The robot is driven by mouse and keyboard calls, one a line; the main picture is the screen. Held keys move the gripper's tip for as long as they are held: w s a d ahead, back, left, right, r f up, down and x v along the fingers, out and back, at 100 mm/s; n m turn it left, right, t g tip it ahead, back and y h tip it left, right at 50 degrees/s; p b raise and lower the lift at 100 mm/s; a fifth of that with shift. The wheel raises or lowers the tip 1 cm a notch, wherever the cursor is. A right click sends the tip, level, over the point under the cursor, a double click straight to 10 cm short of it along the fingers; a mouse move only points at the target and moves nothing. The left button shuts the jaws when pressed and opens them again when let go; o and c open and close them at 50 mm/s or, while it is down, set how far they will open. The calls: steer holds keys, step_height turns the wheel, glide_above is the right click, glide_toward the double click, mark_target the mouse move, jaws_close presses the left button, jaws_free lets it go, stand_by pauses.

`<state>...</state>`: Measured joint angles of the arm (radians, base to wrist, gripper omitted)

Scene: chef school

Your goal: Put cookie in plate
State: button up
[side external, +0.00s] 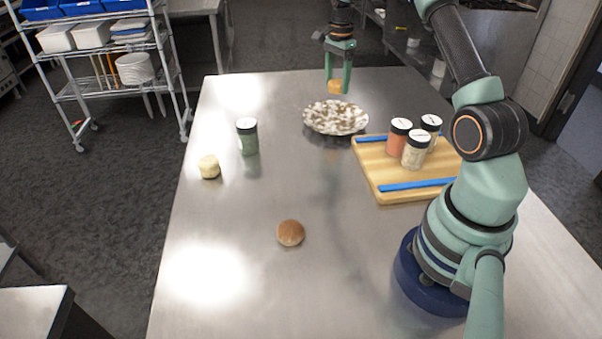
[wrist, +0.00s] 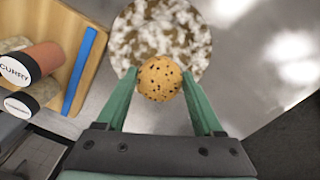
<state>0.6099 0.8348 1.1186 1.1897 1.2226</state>
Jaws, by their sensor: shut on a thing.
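The cookie (wrist: 160,79) is round and golden with dark chips. My gripper (wrist: 160,82) is shut on it, with one green finger on each side. In the side view the cookie (side external: 335,87) hangs between the fingertips of my gripper (side external: 338,84), above the far part of the plate. The plate (side external: 336,118) is brown and white mottled and lies on the metal table. In the wrist view the plate (wrist: 160,25) shows behind the cookie, which covers its near edge. The cookie appears apart from the plate.
A wooden board (side external: 400,178) with blue strips holds jars, one with an orange filling (side external: 398,138), right of the plate. A green jar (side external: 247,137), a pale round item (side external: 209,167) and a brown bun (side external: 290,233) stand on the table (side external: 230,290). The table's front left is clear.

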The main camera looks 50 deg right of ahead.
mark_target(334, 122)
step_height(334, 122, down, 10)
steer(key=shift+f, duration=0.1)
stand_by(0.4)
steer(key=shift+f, duration=0.15)
steer(key=o, duration=1.4)
steer(key=shift+c, duration=0.2)
